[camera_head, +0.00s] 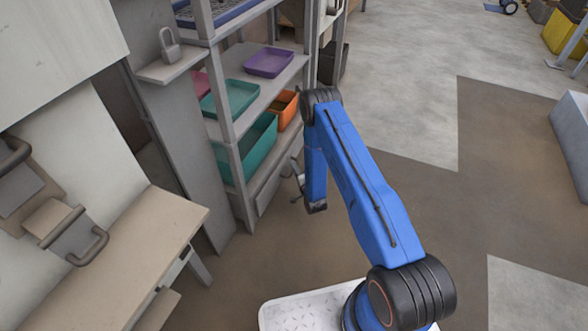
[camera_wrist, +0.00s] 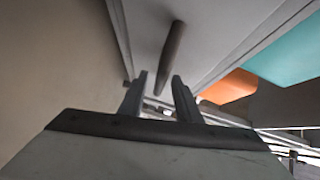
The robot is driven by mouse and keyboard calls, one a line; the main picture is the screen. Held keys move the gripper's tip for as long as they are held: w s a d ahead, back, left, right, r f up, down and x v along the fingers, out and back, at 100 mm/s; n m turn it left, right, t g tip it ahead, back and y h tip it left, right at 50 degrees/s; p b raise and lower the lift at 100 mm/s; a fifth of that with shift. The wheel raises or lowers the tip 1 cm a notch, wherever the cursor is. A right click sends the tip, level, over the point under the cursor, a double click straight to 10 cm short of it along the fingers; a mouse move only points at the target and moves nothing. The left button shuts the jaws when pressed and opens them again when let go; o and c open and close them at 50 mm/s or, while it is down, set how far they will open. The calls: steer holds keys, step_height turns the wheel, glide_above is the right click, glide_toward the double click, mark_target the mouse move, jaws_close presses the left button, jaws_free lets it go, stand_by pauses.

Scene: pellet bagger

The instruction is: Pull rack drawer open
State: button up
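The grey rack (camera_head: 229,92) stands left of my arm in the head view. Its drawer (camera_head: 268,186) is at the bottom, below the shelf with the bins, and looks shut. In the wrist view the drawer's pale front (camera_wrist: 205,35) fills the upper middle. A dark bar handle (camera_wrist: 172,50) stands out on it. My gripper (camera_wrist: 158,78) is open, with a finger on each side of the handle's lower end in the picture. I cannot tell whether the fingers touch it. In the head view my gripper (camera_head: 298,183) is small, close to the drawer front, and partly hidden by my arm.
Teal bins (camera_head: 248,150), an orange bin (camera_head: 286,108) and a purple tray (camera_head: 269,62) sit on the rack's shelves. A wooden bench (camera_head: 130,255) stands at the lower left. The floor (camera_head: 405,130) right of the rack is clear.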

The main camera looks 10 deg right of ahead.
steer(key=shift+w+a+f, duration=0.1)
steer(key=shift+w+a, duration=0.05)
steer(key=shift+w, duration=0.6)
steer(key=shift+c, duration=0.2)
